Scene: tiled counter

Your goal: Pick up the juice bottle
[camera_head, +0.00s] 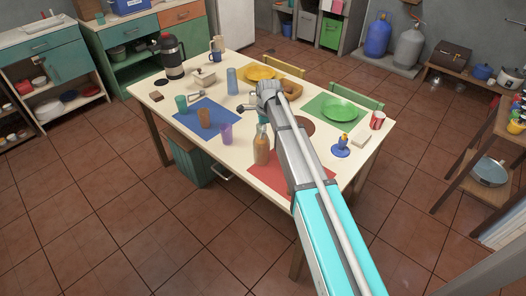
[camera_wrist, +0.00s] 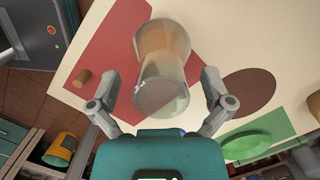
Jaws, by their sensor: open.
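The juice bottle (camera_head: 262,150) is clear glass with orange juice in its lower part. It stands upright at the table's near side, beside the red mat. In the wrist view the bottle (camera_wrist: 162,62) is seen from above, large and near the picture's middle. My gripper (camera_wrist: 161,82) is open, with one finger to the left and one to the right of the bottle in that view. Neither finger visibly touches it, and how far above it they are is hard to tell. In the head view my arm hides most of the gripper.
A green plate (camera_head: 340,110) and a blue-and-yellow object (camera_head: 341,146) are on the right.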

